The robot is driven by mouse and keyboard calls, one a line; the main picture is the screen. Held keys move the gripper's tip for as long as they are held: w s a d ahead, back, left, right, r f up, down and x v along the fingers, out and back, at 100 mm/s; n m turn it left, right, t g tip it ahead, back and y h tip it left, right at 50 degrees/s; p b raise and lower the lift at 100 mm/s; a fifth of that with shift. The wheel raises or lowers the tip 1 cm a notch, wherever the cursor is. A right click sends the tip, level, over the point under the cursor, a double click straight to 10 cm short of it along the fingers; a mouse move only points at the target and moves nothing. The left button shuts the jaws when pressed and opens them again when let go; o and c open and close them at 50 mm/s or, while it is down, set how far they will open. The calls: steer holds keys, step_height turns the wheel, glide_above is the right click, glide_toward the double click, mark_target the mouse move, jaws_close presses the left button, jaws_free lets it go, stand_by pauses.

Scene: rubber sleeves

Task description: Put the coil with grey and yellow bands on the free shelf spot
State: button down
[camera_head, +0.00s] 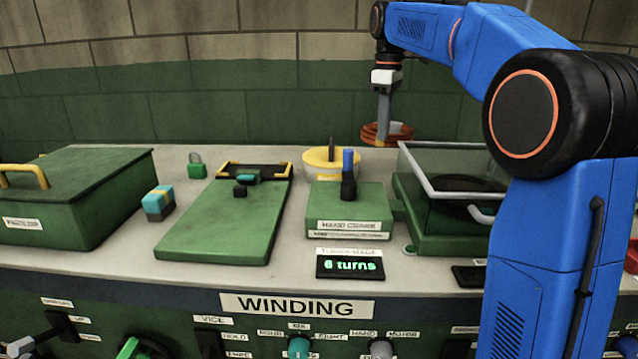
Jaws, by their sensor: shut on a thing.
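My gripper (384,126) is at the back of the bench, right of centre, pointing down. Its fingers are shut on a reddish-brown coil (376,138). A small yellowish patch shows on the coil's right side; a grey band cannot be made out at this size. Whether the coil touches the bench or hangs just above it cannot be told. No shelf or free shelf spot is in view.
A yellow-rimmed round part (318,158) stands behind the green hand crank block (345,210). A clear-lidded green box (445,225) stands right of it. A green lidded case (75,190) is at left, and a green sloped plate (215,225) lies between. The display reads "6 turns" (350,266).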

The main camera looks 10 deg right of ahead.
steer(key=shift+f, duration=5)
steer(key=c, duration=1.7)
jaws_free()
steer(key=shift+f, duration=0.1)
